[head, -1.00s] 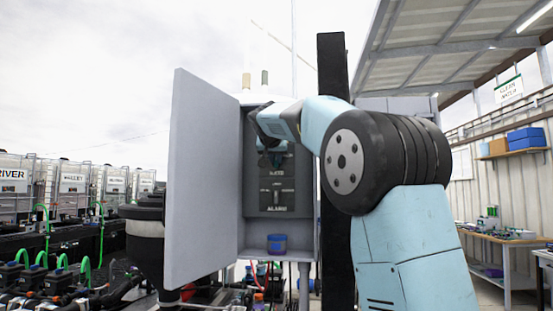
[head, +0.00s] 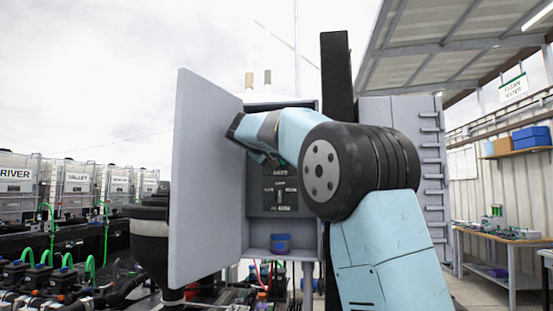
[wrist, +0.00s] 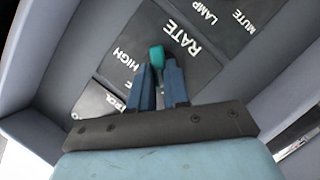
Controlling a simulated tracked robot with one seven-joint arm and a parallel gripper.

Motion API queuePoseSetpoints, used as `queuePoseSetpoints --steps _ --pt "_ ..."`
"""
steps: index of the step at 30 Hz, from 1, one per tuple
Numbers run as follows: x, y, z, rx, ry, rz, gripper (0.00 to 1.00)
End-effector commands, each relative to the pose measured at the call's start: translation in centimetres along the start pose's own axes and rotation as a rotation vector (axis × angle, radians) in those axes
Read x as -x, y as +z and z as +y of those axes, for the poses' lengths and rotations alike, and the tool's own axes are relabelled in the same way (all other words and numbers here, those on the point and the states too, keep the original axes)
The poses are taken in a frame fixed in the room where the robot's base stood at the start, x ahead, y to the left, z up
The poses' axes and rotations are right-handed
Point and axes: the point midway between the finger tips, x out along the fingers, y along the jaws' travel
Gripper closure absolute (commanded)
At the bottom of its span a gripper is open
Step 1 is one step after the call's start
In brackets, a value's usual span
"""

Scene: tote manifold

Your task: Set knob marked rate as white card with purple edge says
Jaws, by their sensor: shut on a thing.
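The dark panel (wrist: 113,48) carries the word RATE, with HIGH to the left of the knob. The teal knob (wrist: 157,55) is below the word RATE in the wrist view, between and just past the blue fingertips. My gripper (wrist: 160,72) is shut on this knob, and its fingers cover part of it. In the head view my arm hides the knob and the fingers. I see no white card with a purple edge in either view.
The panel sits in an open grey cabinet; its door (head: 203,190) stands open at left, close to my wrist. A blue tub (head: 280,243) rests on the cabinet's bottom shelf. A dark post (head: 335,80) rises beside it. LAMP and MUTE labels are near RATE.

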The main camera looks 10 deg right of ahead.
Motion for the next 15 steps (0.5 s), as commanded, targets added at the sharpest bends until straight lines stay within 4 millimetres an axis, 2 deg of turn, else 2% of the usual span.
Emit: queuePoseSetpoints --steps 6,15 --pt "-0.27 0.22 -0.61 0.112 0.041 -0.007 1.00" --pt "-0.29 0.25 -0.69 0.180 0.069 -0.007 1.00"
